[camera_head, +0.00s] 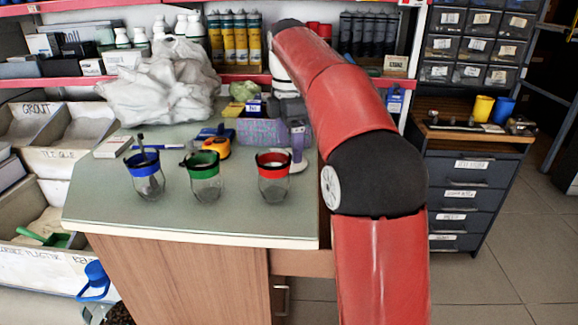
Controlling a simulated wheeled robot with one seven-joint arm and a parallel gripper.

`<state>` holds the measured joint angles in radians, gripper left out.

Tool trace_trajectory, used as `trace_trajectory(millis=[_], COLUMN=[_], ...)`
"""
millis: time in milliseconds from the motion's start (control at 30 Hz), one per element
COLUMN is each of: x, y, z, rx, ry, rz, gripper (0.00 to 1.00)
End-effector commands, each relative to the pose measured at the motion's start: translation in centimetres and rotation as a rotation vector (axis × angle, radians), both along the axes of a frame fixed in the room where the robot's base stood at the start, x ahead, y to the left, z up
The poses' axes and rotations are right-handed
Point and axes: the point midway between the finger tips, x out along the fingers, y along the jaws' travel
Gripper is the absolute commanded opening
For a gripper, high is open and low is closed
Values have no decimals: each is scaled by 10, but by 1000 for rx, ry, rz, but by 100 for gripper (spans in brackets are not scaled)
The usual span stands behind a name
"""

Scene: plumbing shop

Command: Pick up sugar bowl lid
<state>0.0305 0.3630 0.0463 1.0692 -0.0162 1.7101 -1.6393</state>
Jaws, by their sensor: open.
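Three small glass jars stand in a row on the counter. One has a blue rim or lid (142,160) with a dark handle sticking up, one a green rim or lid (203,160), and one a red rim or lid (273,158). I cannot tell which is the sugar bowl, or whether each coloured part is a loose lid. My arm arches over the counter from the right.
The counter (120,215) is bare in front of the jars. Behind them are a yellow tape measure (216,148), a white box (113,147), a patterned box (258,131) and a crumpled white bag (165,90). Yellow (483,108) and blue (503,110) cups stand on the right cabinet.

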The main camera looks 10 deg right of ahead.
Motion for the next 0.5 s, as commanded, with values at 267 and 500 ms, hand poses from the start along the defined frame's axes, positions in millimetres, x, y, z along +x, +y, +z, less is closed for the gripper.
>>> trace_trajectory(millis=[267,500], x=[-1,-1], y=[0,0], z=[-25,-25], rx=[0,0], ry=[-1,-1], rz=[0,0], gripper=[80,73])
